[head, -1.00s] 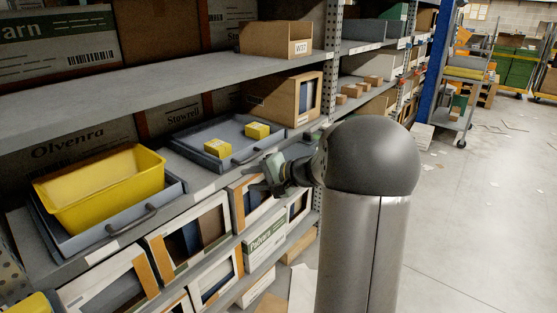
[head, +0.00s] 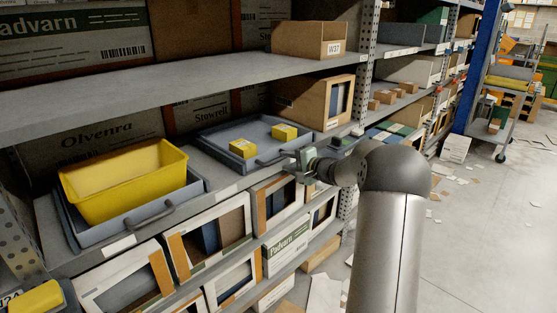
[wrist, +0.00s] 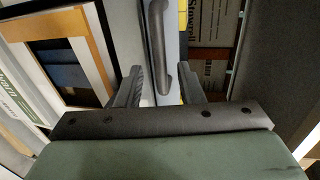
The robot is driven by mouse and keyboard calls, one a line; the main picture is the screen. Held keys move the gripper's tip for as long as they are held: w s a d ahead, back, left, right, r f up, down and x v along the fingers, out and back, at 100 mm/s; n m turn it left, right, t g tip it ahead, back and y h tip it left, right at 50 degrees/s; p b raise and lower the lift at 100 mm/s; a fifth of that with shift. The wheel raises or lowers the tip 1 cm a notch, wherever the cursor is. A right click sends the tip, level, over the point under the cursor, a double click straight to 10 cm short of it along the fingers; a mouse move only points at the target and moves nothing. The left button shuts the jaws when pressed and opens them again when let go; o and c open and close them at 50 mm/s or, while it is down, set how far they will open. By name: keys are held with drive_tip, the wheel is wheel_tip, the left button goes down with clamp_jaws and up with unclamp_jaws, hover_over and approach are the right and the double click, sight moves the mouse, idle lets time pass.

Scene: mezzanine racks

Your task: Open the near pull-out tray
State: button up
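Two blue-grey pull-out trays sit on the middle shelf. The left tray (head: 72,228), closer to the camera, holds a yellow bin (head: 125,183) and has a dark handle (head: 150,214) on its front. The right tray (head: 222,160) holds two small yellow boxes and has a similar handle (head: 270,161). Both look pushed in. My gripper (head: 294,166) is at the right end of the right tray's front, beside its handle. In the wrist view, my gripper (wrist: 160,88) is open with fingers apart. A dark handle (wrist: 156,45) lies just ahead, between the finger lines; contact cannot be told.
Framed cartons (head: 208,235) fill the shelf below the trays. An open brown box (head: 320,100) stands right of the right tray. The upper shelf (head: 180,88) overhangs the trays. The aisle floor (head: 470,240) at right is mostly clear, with scattered paper.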

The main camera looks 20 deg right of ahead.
sight(280, 160)
drive_tip(key=x, duration=0.5)
